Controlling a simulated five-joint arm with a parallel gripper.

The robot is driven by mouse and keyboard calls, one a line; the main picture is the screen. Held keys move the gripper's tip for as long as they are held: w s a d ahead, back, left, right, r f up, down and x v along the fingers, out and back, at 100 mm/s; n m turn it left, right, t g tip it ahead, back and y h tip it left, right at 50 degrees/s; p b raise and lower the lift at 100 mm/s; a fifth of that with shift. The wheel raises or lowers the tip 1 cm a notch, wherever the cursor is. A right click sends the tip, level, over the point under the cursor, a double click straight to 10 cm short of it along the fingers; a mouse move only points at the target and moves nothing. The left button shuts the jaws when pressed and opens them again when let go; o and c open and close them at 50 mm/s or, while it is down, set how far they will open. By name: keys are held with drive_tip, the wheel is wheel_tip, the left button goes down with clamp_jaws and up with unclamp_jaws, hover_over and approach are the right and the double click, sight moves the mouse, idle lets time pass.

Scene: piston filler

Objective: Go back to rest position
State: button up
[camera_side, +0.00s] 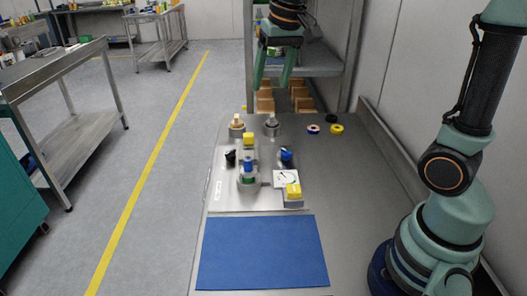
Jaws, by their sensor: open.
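My gripper (273,78) hangs at the top middle of the side view, with its green fingers pointing down and apart. It is open and I see nothing between the fingers. It is above the far end of the metal panel, clear of the parts there. My arm stands at the right, on the table, and its upper part runs out of the picture at the top. The piston filler panel (225,193) lies on the table (365,230) below and carries several knobs, yellow blocks and a white dial (284,178).
A blue mat (262,253) lies at the table's near end. A yellow ring (337,129), a pinkish ring (313,129) and a black ring (331,117) lie right of the panel. A metal shelf (320,68) with boxes stands behind. The table between panel and arm is clear.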

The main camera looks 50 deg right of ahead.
drive_tip(key=s+a+f+n+t, duration=0.2)
drive_tip(key=s+f+n, duration=0.2)
drive_tip(key=s, duration=0.8)
drive_tip(key=shift+a+t, duration=0.15)
drive_tip(key=shift+t, duration=0.15)
